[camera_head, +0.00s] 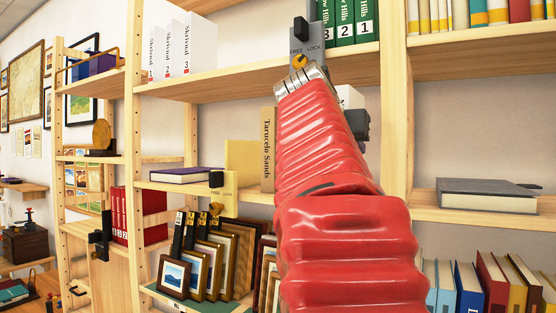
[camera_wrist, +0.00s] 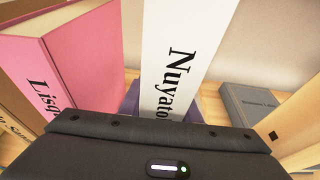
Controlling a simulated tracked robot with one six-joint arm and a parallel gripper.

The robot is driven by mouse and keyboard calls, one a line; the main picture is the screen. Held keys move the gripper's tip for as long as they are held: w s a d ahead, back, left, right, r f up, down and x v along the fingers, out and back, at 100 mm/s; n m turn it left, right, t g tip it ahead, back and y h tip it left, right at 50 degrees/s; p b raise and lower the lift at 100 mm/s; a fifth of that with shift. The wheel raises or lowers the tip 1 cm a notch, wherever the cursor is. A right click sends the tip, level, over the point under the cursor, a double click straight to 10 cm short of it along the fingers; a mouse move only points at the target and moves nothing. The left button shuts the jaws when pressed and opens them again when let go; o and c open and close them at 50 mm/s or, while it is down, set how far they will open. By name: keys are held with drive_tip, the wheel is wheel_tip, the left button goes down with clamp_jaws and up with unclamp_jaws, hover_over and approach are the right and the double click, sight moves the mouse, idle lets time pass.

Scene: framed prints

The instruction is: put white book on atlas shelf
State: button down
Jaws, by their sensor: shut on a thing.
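A white book with "Nuyato" on its spine (camera_wrist: 183,55) stands upright in the middle of the wrist view, rising from behind my gripper (camera_wrist: 160,128). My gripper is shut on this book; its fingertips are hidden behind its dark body. In the head view my red arm covers most of the gripper and book. A small white patch (camera_head: 350,97) shows just right of the arm, likely the book. No label marks an atlas shelf, so I cannot tell which one it is.
A pink book (camera_wrist: 85,60) is left of the white one in the wrist view. A tan book (camera_head: 268,150) stands on the middle shelf. A grey book (camera_head: 487,195) lies flat on the right shelf. White numbered volumes (camera_head: 170,52) and green volumes (camera_head: 345,22) stand higher.

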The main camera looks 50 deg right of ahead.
wheel_tip(320, 180, down, 2)
drive_tip(key=shift+s+f, duration=0.1)
drive_tip(key=shift+f, duration=0.25)
drive_tip(key=shift+w+a+f, duration=0.1)
drive_tip(key=shift+w, duration=0.15)
drive_tip(key=c, duration=1.3)
unclamp_jaws()
drive_tip(key=shift+s+f, duration=0.1)
drive_tip(key=shift+f, duration=0.1)
drive_tip(key=shift+c, duration=0.2)
drive_tip(key=shift+r, duration=0.1)
